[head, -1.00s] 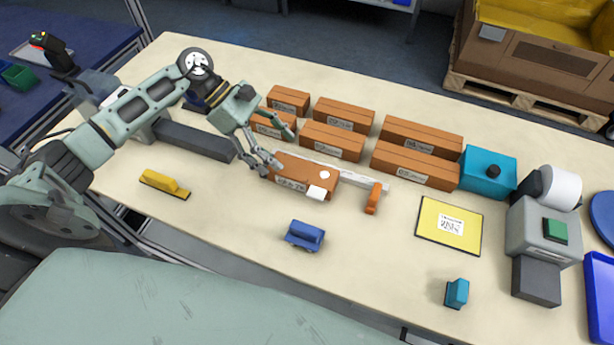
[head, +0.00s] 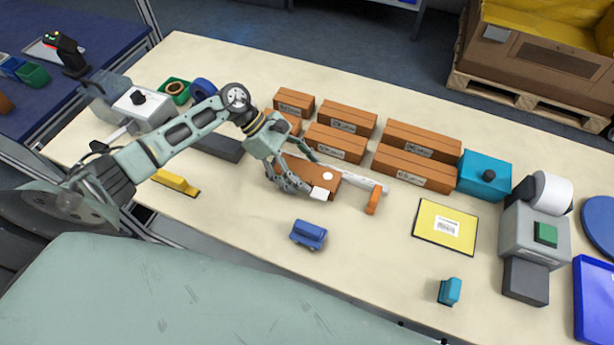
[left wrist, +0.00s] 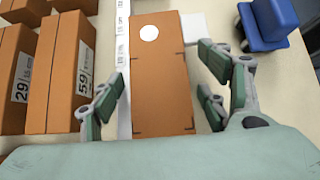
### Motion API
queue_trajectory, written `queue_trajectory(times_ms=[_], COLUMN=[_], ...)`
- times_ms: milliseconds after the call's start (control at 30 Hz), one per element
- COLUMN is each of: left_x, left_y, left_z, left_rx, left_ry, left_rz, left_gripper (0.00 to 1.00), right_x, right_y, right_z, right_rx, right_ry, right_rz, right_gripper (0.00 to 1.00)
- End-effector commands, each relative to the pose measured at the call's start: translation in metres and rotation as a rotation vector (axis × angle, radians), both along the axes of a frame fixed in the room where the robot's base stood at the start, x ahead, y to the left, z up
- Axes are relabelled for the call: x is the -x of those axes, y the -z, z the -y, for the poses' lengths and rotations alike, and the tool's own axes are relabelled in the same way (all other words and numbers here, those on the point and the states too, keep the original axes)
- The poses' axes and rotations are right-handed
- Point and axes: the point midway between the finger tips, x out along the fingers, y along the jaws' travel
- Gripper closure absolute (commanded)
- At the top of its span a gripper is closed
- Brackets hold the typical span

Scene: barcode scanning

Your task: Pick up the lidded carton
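A brown carton (head: 325,176) with a white round sticker lies on the table, among other brown cartons. It also fills the middle of the left wrist view (left wrist: 160,85), its long sides running away from the camera. My left gripper (head: 308,174) is over the carton, with fingers on both of its long sides. In the left wrist view the gripper's fingers (left wrist: 163,88) are spread, with gaps between them and the carton. My right gripper is not in view.
Rows of brown cartons (head: 415,167) stand just behind. A white ruler-like strip (head: 352,183) lies alongside the carton, with an orange-handled piece (head: 374,201) at its end. A blue object (head: 308,235) stands in front. Free table lies around the yellow block (head: 176,182).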

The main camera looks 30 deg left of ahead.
Motion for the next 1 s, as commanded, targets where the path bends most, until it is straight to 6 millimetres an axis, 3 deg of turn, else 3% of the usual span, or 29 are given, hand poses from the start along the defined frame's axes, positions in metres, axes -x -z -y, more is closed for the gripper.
queue_trajectory(times_ms=[467,767,1000], left_x=[0.0,0.0,-0.001], left_y=[-0.001,-0.002,-0.02], left_z=[0.0,0.0,-0.001], left_rx=[0.0,0.001,-0.001], left_ry=[0.0,0.0,0.001], left_rz=[0.0,0.001,0.005], left_gripper=[0.76,0.77,0.77], right_x=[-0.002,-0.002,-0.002], right_y=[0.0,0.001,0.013], right_z=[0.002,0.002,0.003], right_rx=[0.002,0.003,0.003], right_ry=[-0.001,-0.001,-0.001], right_rz=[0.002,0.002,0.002], right_gripper=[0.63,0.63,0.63])
